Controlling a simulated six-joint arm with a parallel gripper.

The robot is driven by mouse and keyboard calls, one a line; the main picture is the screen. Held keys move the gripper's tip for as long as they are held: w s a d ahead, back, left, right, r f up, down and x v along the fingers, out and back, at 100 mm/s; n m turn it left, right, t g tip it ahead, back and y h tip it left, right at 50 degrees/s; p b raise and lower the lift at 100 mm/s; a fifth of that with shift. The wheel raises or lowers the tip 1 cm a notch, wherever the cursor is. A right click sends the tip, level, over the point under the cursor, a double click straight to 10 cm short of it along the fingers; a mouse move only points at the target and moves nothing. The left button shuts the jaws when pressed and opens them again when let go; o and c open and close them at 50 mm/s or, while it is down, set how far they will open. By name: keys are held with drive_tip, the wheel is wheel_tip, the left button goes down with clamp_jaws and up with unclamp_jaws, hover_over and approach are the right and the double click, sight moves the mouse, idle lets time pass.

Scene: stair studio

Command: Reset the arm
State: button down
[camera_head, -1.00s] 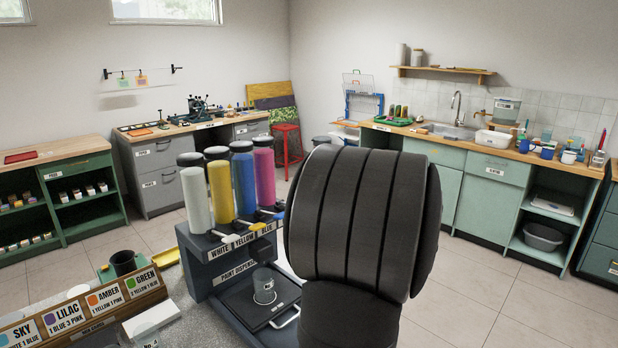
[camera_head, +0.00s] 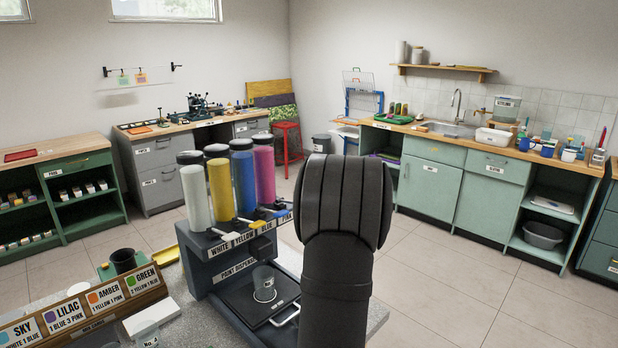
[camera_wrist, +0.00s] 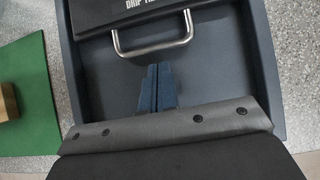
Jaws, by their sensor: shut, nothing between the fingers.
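My gripper (camera_wrist: 157,87) shows in the wrist view with its two dark blue fingers together and nothing between them. It is over the dark tray base of the paint dispenser, just short of the metal handle (camera_wrist: 153,48) of the drip tray (camera_wrist: 100,12). I cannot tell its height above the tray. In the head view my dark arm rises in front of the right part of the dispenser (camera_head: 238,268), and my gripper is hidden there.
A grey cup (camera_head: 264,284) stands on the drip tray. White, yellow, blue and pink paint bottles (camera_head: 195,192) stand on the dispenser. A mix card rack (camera_head: 85,310) and dark cup (camera_head: 124,262) are at the left. A green mat (camera_wrist: 25,95) lies left in the wrist view.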

drive_tip(key=s+d+r, duration=0.4)
drive_tip(key=s+d, duration=1)
drive_tip(key=shift+s+d, duration=0.35)
drive_tip(key=shift+d, duration=0.05)
